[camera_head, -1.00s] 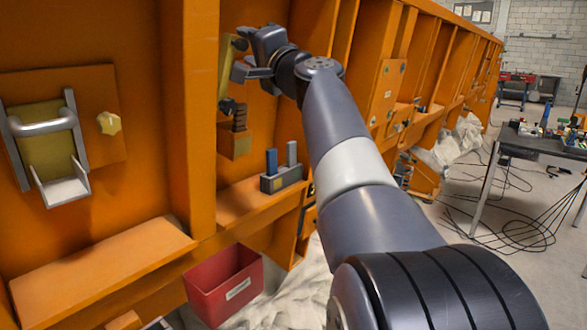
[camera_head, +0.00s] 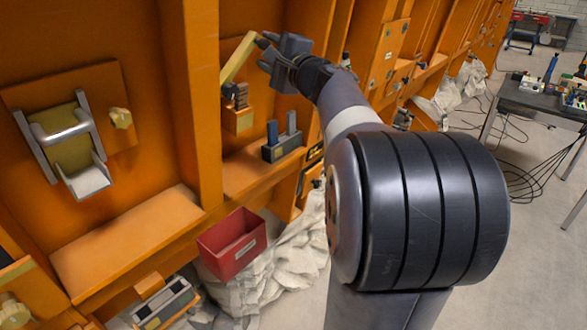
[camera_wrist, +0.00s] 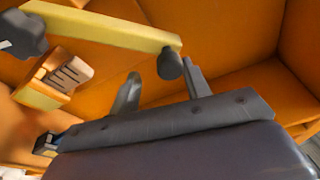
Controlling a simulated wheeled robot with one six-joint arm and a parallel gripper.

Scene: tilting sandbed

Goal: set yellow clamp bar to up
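The yellow clamp bar (camera_head: 238,57) leans up and to the right from its orange block (camera_head: 238,120) with dark coils on the panel. In the wrist view the bar (camera_wrist: 105,24) runs across the top. A dark round knob (camera_wrist: 170,66) at its end lies close to the right finger, between the fingertips in the picture; contact cannot be told. My gripper (camera_head: 262,50) is at the bar's upper end. In the wrist view my gripper (camera_wrist: 160,70) has its two fingers apart, with a clear gap, and is not closed on the knob.
A grey block with two blue-grey posts (camera_head: 282,148) stands on the ledge below. A red bin (camera_head: 232,245) sits lower down by crumpled cloth. Vertical orange ribs flank the bay.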

